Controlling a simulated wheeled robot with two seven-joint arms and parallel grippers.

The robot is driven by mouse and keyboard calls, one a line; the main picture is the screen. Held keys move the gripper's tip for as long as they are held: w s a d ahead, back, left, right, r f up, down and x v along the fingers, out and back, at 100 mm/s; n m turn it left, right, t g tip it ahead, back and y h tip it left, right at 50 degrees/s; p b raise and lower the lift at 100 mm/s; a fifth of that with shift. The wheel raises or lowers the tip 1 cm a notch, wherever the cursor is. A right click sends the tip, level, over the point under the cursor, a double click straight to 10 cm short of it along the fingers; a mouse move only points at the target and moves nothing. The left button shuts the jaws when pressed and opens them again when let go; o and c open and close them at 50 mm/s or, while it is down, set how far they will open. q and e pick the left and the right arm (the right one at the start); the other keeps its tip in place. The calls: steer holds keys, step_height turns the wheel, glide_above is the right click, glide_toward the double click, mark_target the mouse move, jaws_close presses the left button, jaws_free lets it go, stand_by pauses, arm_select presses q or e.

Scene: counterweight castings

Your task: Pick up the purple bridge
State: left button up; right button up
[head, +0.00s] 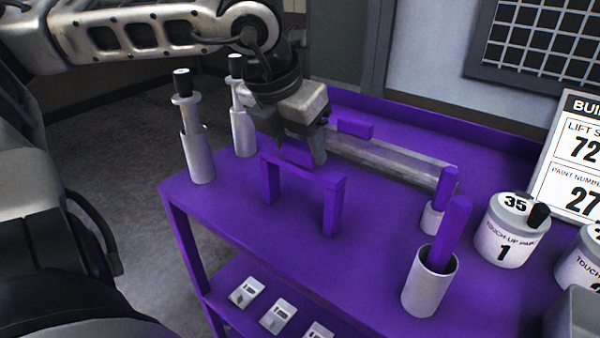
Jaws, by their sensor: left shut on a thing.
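The purple bridge (305,170), an arch with two square legs and a flat top bar, is upright over the purple cart top, left of its middle. My left gripper (299,154) points down at the bridge from above and behind. It is shut on the bridge near its top; one dark finger shows and the other is partly hidden. Purple on purple makes it hard to tell whether the legs touch the cart top. My right gripper is not in view.
A grey bar (390,160) lies behind the bridge. Two light cylinders with dark-tipped tools, one being a holder (197,155), stand left. Right are a cup (430,282) with a purple stick, a smaller cup (432,218), and paint tins (506,232). A raised lip edges the back.

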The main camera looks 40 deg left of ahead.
arm_select(q)
steer(key=shift+r, duration=0.1)
step_height(320, 180, up, 18)
steer(key=p, duration=0.1)
steer(key=shift+p, duration=0.35)
stand_by(0.3)
